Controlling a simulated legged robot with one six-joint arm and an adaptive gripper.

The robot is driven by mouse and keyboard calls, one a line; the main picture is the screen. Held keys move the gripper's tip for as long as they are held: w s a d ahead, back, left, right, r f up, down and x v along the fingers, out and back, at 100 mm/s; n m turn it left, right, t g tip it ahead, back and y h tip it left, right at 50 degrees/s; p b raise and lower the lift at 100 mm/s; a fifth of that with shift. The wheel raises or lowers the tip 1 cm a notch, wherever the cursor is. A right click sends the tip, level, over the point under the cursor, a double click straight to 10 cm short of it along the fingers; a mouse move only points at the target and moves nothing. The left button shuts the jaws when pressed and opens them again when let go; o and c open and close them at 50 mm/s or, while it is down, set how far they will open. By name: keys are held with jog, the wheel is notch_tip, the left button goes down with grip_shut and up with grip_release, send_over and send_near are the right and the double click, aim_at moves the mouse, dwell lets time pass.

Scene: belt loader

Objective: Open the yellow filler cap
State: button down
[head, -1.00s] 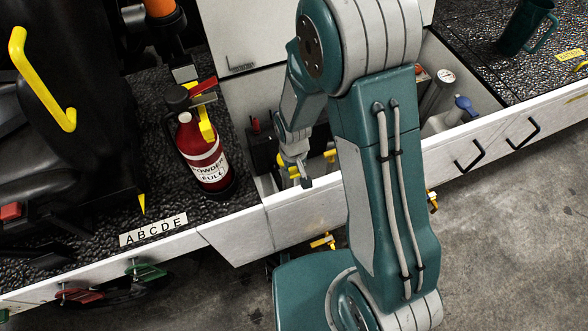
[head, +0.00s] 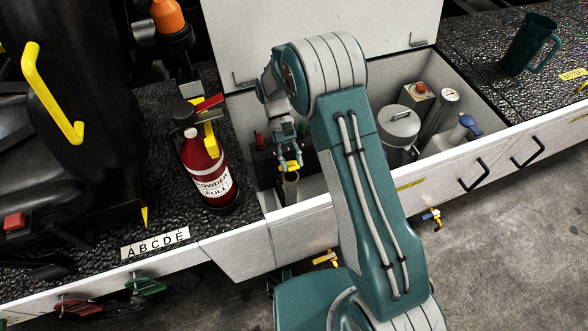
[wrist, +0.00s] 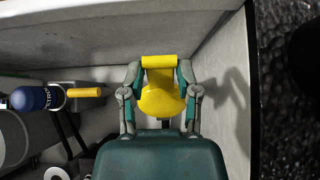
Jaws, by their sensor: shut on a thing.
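The yellow filler cap (wrist: 161,100) has a raised bar at its top in the wrist view. My gripper (wrist: 160,84) has one finger on each side of the cap and is shut on it. In the head view the gripper (head: 289,152) is inside the left part of the open white compartment, with a yellow part of the cap (head: 291,165) at its fingertips.
A red extinguisher (head: 206,168) stands left of the compartment. A round metal lidded pot (head: 398,125), a gauge cylinder (head: 440,112) and a blue-topped part (head: 468,123) are in its right part. The white raised lid (head: 320,25) is behind. A green mug (head: 527,45) stands at far right.

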aim_at(291, 165)
jog(key=shift+w+a+r, duration=0.15)
jog(key=shift+w, duration=0.25)
jog(key=shift+w+a+r, duration=0.1)
jog(key=shift+w+r, duration=0.05)
jog(key=shift+w, duration=0.25)
jog(key=shift+w+a+r, duration=0.1)
jog(key=shift+w+a, duration=0.1)
jog(key=shift+w, duration=0.55)
jog(key=shift+w+a+r, duration=0.1)
jog(key=shift+w+a, duration=0.1)
jog(key=shift+w, duration=0.5)
jog(key=c, duration=1.2)
grip_release()
jog(key=shift+w, duration=0.1)
jog(key=o, duration=0.9)
jog(key=shift+a, duration=0.1)
jog(key=shift+c, duration=0.2)
jog(key=v, duration=0.7)
jog(key=shift+w, duration=0.15)
jog(key=shift+r, duration=0.15)
